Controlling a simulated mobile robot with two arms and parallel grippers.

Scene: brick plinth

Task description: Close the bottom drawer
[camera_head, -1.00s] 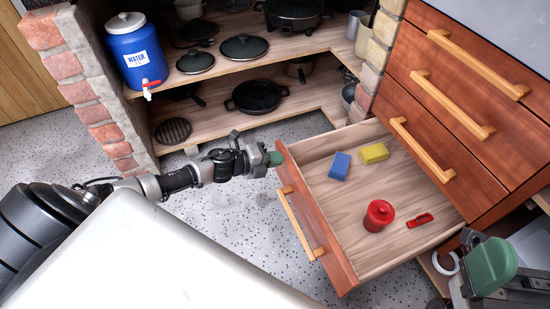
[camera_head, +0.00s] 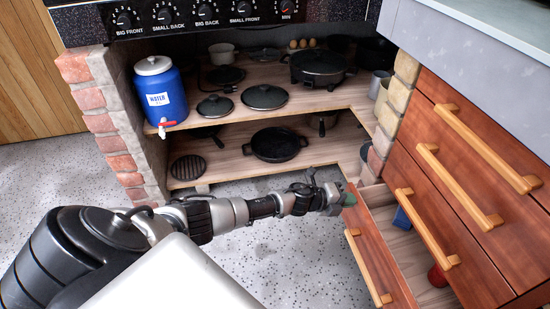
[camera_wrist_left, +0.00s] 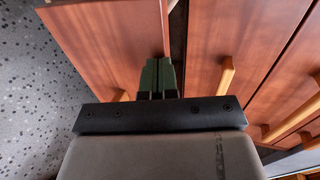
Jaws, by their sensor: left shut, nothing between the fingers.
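The bottom drawer (camera_head: 378,243) stands partly open, with its wooden front and yellow handle (camera_head: 366,268) out from the cabinet. My left gripper (camera_head: 347,197) is shut and empty at the far end of the drawer front, its green fingertips at the top edge there. In the left wrist view, the closed fingers (camera_wrist_left: 158,76) lie against or just over the reddish drawer panel (camera_wrist_left: 110,42); exact contact is hard to tell. A blue block (camera_head: 402,218) and part of a red container (camera_head: 437,276) show inside the drawer. My right gripper is out of view.
Closed drawers with yellow handles (camera_head: 460,188) rise above the bottom one. Left of them are shelves with pans (camera_head: 275,145), a blue water jug (camera_head: 161,95) and a brick pillar (camera_head: 110,130). Speckled floor (camera_head: 270,265) is clear in front.

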